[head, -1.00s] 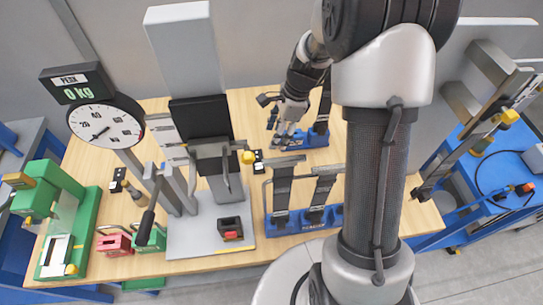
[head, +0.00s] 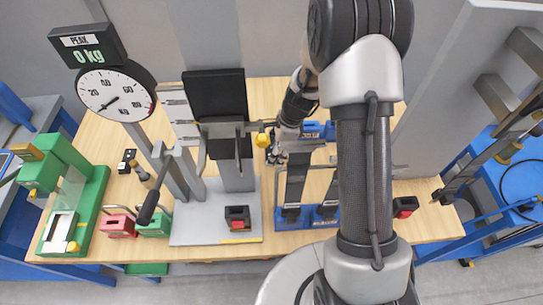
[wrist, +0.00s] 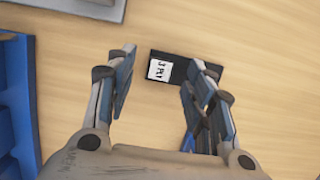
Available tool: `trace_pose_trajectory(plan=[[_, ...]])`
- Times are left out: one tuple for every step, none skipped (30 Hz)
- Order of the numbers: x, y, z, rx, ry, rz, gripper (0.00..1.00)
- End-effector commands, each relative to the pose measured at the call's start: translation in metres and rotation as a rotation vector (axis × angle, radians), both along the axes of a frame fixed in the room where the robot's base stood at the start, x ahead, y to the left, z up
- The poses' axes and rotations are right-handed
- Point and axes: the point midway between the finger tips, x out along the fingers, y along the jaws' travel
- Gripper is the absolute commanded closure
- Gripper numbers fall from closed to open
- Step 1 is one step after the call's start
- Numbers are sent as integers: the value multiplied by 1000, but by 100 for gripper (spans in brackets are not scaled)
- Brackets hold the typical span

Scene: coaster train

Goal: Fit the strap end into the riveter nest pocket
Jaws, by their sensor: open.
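My gripper (head: 275,152) is open and points down over the wooden table, behind the blue rack and right of the tall press. In the wrist view its spread fingers (wrist: 165,85) hold nothing; a black block (wrist: 176,69) with a white "3 PLY" label lies on the table beyond and between them. Grey and dark straps (head: 296,178) stand in the blue rack (head: 290,224), partly hidden by my arm. The green machine (head: 78,185), apparently the riveter, stands at the far left with a pale nest plate (head: 60,232); its pocket is too small to make out.
The tall press with a black panel (head: 215,95) and a grey base (head: 190,235) stands between riveter and rack. Red (head: 118,226) and green (head: 155,224) blocks sit in front. The table (head: 215,170) is crowded here.

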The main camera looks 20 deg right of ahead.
Motion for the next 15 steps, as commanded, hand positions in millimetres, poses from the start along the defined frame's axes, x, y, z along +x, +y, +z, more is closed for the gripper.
trace_pose_trajectory(plan=[[0,2,-11,0,2,0,52],[0,3,-15,0,2,0,52],[0,4,-17,0,1,-1,52],[1,4,-19,0,0,0,52],[1,4,-19,0,-1,0,52],[1,4,-18,0,-1,0,52],[1,4,-18,0,-1,0,52],[1,4,-18,0,-1,0,52],[1,4,-17,0,-1,0,52],[1,4,-17,0,-1,0,52],[1,4,-17,0,-1,0,53],[1,4,-17,0,-1,0,56],[1,4,-17,0,-1,0,58],[1,4,-17,0,-1,0,60],[1,4,-17,0,-1,-1,62]])
